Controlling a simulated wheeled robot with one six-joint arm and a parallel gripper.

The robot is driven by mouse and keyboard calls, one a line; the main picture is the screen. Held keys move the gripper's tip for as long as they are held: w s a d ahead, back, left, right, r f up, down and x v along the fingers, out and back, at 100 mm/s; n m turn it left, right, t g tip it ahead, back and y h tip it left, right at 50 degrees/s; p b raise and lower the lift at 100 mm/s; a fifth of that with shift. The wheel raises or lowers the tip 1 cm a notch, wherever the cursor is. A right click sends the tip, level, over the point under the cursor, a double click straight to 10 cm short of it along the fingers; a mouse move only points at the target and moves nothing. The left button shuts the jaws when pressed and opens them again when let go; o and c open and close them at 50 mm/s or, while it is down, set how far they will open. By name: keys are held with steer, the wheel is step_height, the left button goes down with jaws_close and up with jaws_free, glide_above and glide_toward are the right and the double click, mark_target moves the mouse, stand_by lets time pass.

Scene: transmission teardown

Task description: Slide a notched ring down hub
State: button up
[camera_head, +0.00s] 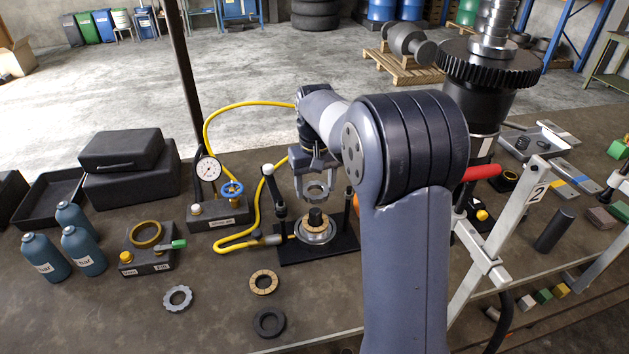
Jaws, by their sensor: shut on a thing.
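My gripper (315,178) points down and is shut on a grey notched ring (315,192), held level. The ring is above the hub (316,216), a dark upright post on a round metal base, and appears apart from it. A tan friction ring (315,233) lies around the hub at its foot. On the table left of the fixture lie another grey notched ring (178,298), a tan segmented ring (263,282) and a dark ring (269,322).
The hub's dark base plate (288,254) carries a post (279,205) left of the hub. A yellow hose (205,125) loops to the gauge stand (218,215). Blue bottles (83,250) stand left, and a tall gear shaft (487,70) right. The table's front left is clear.

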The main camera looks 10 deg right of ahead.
steer(key=shift+f+b, duration=2)
steer(key=shift+f, duration=0.45)
steer(key=shift+f+b, duration=0.9)
steer(key=shift+f, duration=0.9)
steer(key=o, duration=1.2)
steer(key=shift+o, duration=0.2)
steer(key=shift+r, duration=0.1)
step_height(320, 180, up, 10)
step_height(320, 180, up, 8)
steer(key=p, duration=0.7)
glide_above(315, 210)
steer(key=shift+f, duration=0.3)
